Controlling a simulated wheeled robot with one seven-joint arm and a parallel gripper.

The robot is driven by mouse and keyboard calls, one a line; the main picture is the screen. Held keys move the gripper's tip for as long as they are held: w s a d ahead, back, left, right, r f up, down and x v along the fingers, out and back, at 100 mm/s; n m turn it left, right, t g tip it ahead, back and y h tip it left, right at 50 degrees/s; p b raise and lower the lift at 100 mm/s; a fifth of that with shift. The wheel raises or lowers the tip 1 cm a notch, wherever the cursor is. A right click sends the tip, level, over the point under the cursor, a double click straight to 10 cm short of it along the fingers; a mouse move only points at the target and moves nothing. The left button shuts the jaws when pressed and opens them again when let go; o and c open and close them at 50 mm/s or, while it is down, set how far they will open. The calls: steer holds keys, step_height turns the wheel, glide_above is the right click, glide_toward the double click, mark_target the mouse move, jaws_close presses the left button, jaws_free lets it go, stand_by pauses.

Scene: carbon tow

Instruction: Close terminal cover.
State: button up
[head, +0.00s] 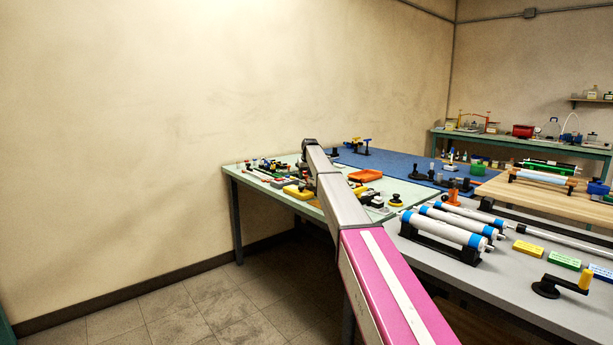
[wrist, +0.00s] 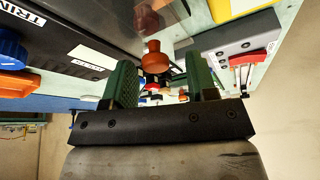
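My gripper (wrist: 160,74) shows in the wrist view with its two green fingers apart. An orange-brown knob (wrist: 154,58) appears between the fingers; I cannot tell whether they touch it. Beside it is a dark glossy box (wrist: 85,35) with a label reading TRIM and a blue knob (wrist: 12,45). A see-through, shiny panel seems to lie behind the orange-brown knob, but I cannot tell for sure whether it is the terminal cover. In the head view my arm reaches over the pale green table (head: 262,178), and its end hides the gripper and what is under it.
A grey box (wrist: 236,45) with a red lever (wrist: 247,58) stands to the right in the wrist view. In the head view, a yellow block (head: 298,192), an orange tray (head: 365,175) and several small parts crowd the table. White cylinders (head: 445,228) lie on a nearer grey table.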

steer(key=shift+s+r, duration=0.1)
steer(key=v, duration=1)
steer(key=shift+r, duration=0.3)
steer(key=shift+s, duration=0.1)
steer(key=shift+s, duration=0.1)
